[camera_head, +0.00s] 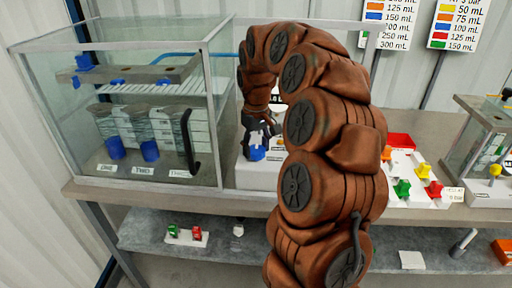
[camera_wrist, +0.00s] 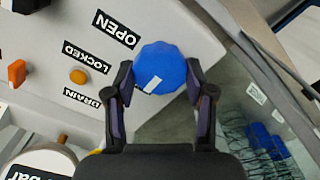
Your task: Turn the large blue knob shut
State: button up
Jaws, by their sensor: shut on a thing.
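The large blue knob (camera_wrist: 160,68) is between the two fingertips of my gripper (camera_wrist: 160,80) in the wrist view. The fingers touch it on both sides, and a white mark on its face lies slanted toward the lower left. The panel beside it (camera_wrist: 165,15) carries the labels OPEN, LOCKED and DRAIN. In the head view my gripper (camera_head: 262,128) reaches down to the blue knob (camera_head: 257,153) on the front of a white box (camera_head: 258,177). My arm hides part of the box and what is behind it.
A glass tank (camera_head: 222,100) with blue-based cylinders stands close at left. An orange button (camera_wrist: 78,76) and an orange switch (camera_wrist: 17,73) are on the panel. Coloured valves (camera_head: 402,189) stand right of my arm. The lower shelf (camera_head: 135,238) holds small green and red parts.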

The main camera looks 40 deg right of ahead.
aim_at(256, 149)
dwell(0.3)
jog(key=o, duration=1.2)
jog(key=shift+c, duration=0.2)
jog(key=shift+r, duration=0.1)
notch_tip(256, 149, up, 12)
jog(key=shift+a, duration=0.1)
dwell(0.3)
